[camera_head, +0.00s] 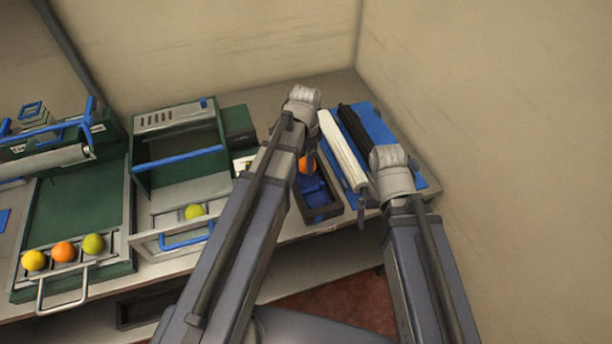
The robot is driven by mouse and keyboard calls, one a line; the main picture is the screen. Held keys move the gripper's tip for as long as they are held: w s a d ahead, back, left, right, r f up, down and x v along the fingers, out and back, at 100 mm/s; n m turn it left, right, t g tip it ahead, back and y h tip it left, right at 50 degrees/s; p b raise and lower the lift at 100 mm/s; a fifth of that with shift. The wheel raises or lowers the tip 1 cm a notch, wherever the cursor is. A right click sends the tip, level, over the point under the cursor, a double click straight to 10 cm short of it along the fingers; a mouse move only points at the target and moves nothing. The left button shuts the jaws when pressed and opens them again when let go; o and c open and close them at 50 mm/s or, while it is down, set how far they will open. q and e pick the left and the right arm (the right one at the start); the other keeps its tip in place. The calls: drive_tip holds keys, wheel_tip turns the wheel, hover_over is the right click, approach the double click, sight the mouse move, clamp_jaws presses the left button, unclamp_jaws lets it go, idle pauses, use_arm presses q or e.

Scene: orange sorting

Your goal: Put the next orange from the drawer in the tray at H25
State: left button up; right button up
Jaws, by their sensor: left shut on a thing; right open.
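An orange (307,165) shows just right of my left arm, over the far end of a small dark tray (331,213) with blue inside. My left gripper is shut on it; the arm hides most of the fingers. An open drawer (143,246) with a blue handle holds a yellow-green fruit (194,211). Left of it, a rack (110,241) with a metal handle holds a yellow fruit (34,261), an orange fruit (64,252) and a green fruit (93,244) in a row. My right gripper is open; its fingers are mostly hidden by my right arm. No H25 label is readable.
A white bar (342,150) and a black bar (357,130) lie by a blue mat (378,126), close to the tray. A green cabinet (180,127) with a blue bar stands behind the drawer. A wall (480,110) rises close on the right.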

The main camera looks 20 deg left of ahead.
use_arm(q)
drive_tip(key=shift+f+b, duration=1.8)
drive_tip(key=shift+f, duration=0.3)
drive_tip(key=shift+f, duration=0.1)
drive_tip(key=shift+f, duration=0.15)
drive_tip(key=o, duration=1.1)
drive_tip(key=shift+o, duration=0.2)
wheel_tip(320, 180, up, 13)
drive_tip(key=p, duration=1.2)
drive_tip(key=shift+f, duration=0.2)
